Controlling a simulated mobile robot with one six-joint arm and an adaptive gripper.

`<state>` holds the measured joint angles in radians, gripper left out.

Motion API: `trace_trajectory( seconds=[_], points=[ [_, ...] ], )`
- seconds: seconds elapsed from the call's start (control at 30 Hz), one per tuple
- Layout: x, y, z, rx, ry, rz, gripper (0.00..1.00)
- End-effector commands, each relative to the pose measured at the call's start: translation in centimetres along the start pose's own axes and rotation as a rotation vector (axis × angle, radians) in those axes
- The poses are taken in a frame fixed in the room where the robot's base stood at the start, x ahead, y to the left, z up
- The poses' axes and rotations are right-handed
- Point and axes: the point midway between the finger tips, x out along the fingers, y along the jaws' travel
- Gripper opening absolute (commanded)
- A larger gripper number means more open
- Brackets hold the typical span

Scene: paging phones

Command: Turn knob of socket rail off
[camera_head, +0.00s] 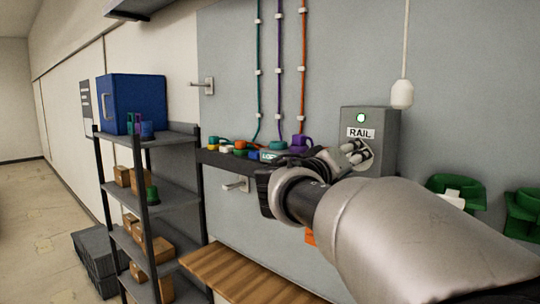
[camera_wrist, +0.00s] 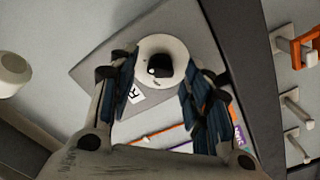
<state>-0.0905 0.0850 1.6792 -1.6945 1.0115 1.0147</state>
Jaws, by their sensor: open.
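The grey RAIL box (camera_head: 384,122) is on the wall panel, with a lit green lamp (camera_head: 361,118) above its "RAIL" label (camera_head: 361,133). My gripper (camera_head: 352,152) is in front of the box's lower part and covers most of the knob there. In the wrist view, the round pale knob (camera_wrist: 178,49) with a dark centre is on the grey box face (camera_wrist: 95,62). My open gripper (camera_wrist: 165,78) has one finger on each side of it. I cannot tell whether the fingers touch the knob.
A dark socket rail (camera_head: 222,157) with coloured plugs and cables runs left of the box. A shelf rack (camera_head: 172,196) with a blue case (camera_head: 137,101) stands at left. A pale pull cord (camera_head: 402,94) hangs near the box. Green holders (camera_head: 456,188) are at right, a wooden bench (camera_head: 240,276) below.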

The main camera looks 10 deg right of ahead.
Motion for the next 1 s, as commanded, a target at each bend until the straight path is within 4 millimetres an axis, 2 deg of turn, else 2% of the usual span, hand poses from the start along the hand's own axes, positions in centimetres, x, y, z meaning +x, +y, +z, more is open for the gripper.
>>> trace_trajectory(
  seconds=[0.1,0.37,1.0],
  points=[
    [0.57,-0.02,-0.01,0.000,0.000,-0.001,0.45],
    [0.62,-0.04,0.00,0.000,0.000,-0.001,0.45],
    [0.59,-0.03,0.01,0.000,0.000,-0.001,0.02]
  ],
)
